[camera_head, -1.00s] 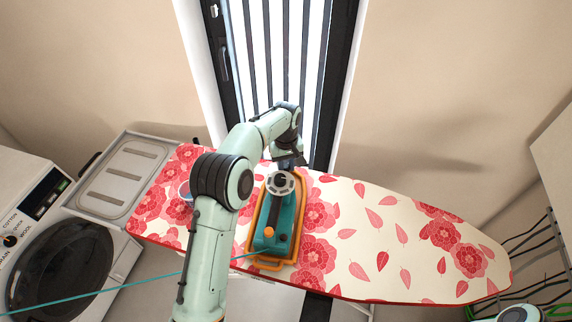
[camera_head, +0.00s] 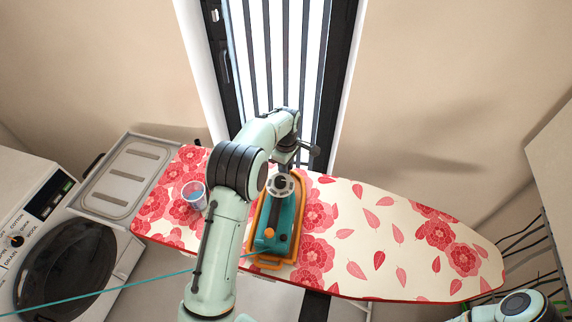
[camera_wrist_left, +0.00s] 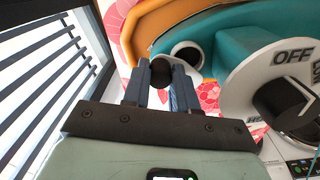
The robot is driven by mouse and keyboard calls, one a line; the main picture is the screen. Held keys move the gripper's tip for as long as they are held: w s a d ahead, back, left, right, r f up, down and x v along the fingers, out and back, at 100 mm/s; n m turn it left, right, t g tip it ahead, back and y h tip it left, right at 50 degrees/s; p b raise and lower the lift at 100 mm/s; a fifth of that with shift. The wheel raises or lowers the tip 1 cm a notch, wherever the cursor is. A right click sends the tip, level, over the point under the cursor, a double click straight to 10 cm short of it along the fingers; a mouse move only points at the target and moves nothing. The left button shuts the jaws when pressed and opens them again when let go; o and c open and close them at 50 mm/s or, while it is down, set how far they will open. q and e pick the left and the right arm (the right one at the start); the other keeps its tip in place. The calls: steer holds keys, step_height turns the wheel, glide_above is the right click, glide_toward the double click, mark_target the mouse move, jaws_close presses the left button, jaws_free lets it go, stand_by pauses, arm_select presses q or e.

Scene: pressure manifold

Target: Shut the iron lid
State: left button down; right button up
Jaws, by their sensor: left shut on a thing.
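The teal iron (camera_head: 276,222) rests on an orange-rimmed stand on the ironing board, with a white round dial (camera_head: 280,186) near its far end. In the left wrist view the dial (camera_wrist_left: 285,90) is marked OFF. My left gripper (camera_head: 285,163) is at the iron's far end. In the left wrist view its fingers (camera_wrist_left: 161,75) are shut on a small dark piece, which looks like part of the iron lid (camera_wrist_left: 160,71). A white-rimmed round opening (camera_wrist_left: 187,54) in the iron is right beside the fingertips. The lid's full shape is hidden.
The flowered ironing board (camera_head: 370,240) has free room right of the iron. A clear cup (camera_head: 193,195) stands on its left part. A washing machine (camera_head: 65,260) is at left, a barred window (camera_head: 285,60) behind. My right arm (camera_head: 515,305) shows at lower right.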

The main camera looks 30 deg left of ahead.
arm_select(q)
steer(key=n+p, duration=0.1)
steer(key=n, duration=0.4)
steer(key=shift+w+n, duration=0.1)
steer(key=shift+n, duration=2)
arm_select(e)
steer(key=shift+w+r, duration=1.15)
steer(key=shift+w, duration=0.25)
arm_select(q)
steer(key=c, duration=0.9)
jaws_free()
step_height(320, 180, up, 13)
steer(key=shift+r, duration=0.2)
